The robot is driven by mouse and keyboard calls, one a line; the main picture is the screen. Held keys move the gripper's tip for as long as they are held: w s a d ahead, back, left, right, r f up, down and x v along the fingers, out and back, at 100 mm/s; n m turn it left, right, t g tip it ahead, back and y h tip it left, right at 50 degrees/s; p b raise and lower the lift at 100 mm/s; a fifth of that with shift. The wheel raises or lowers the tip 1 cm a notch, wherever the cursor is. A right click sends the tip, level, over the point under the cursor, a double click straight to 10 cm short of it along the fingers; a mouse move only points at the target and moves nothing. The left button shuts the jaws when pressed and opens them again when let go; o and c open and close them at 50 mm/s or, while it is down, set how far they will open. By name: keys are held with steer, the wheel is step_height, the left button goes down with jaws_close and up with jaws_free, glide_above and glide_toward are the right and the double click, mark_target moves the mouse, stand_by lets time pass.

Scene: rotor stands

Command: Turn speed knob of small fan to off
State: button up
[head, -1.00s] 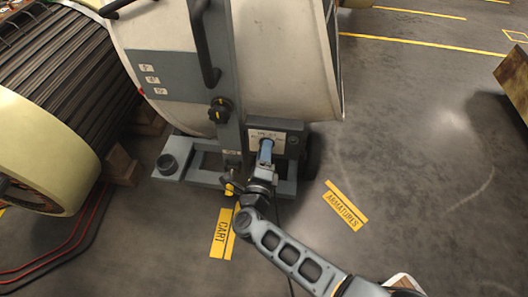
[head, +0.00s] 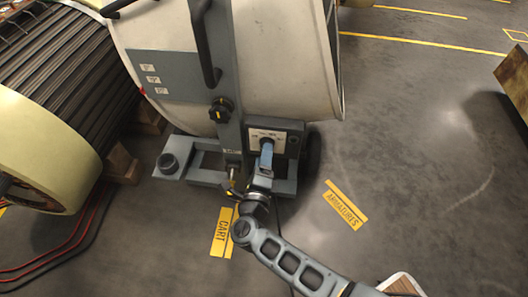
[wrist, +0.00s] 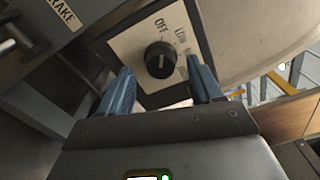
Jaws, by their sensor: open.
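The speed knob (wrist: 160,60) is round and black with a pale pointer line, on a white plate (wrist: 182,22) reading OFF and LOW; further lettering is partly hidden by the right finger. My gripper (wrist: 159,70) is open, its two blue fingers on either side of the knob in the picture, with visible gaps. I cannot tell whether the fingertips reach the knob's depth. In the head view, the fan (head: 265,60) is a large pale drum on a grey stand. My gripper (head: 266,152) is in front of its control box (head: 292,141).
A brake label (wrist: 64,12) sits left of the knob plate. A black clamp knob (head: 220,110) and handle are on the stand's post. A large rotor (head: 50,90) stands at left. Floor to the right is mostly clear, with a wooden crate (head: 515,80) at the edge.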

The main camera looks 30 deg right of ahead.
steer(key=v, duration=0.5)
steer(key=shift+s+a+p, duration=0.2)
steer(key=shift+s+p, duration=0.1)
steer(key=shift+p, duration=0.05)
steer(key=s+d+r+n+y, duration=0.2)
steer(key=s+r+n+y, duration=0.2)
steer(key=s+r+n, duration=0.6)
steer(key=s+d+r+n+y, duration=0.1)
steer(key=s+r+n+y, duration=0.3)
steer(key=s+n, duration=0.7)
steer(key=s+d+r+n+y, duration=0.25)
steer(key=s+r+n, duration=0.55)
steer(key=s, duration=0.5)
step_height(320, 180, up, 26)
steer(key=p, duration=2.4)
steer(key=shift+a+m, duration=0.25)
steer(key=shift+m, duration=0.05)
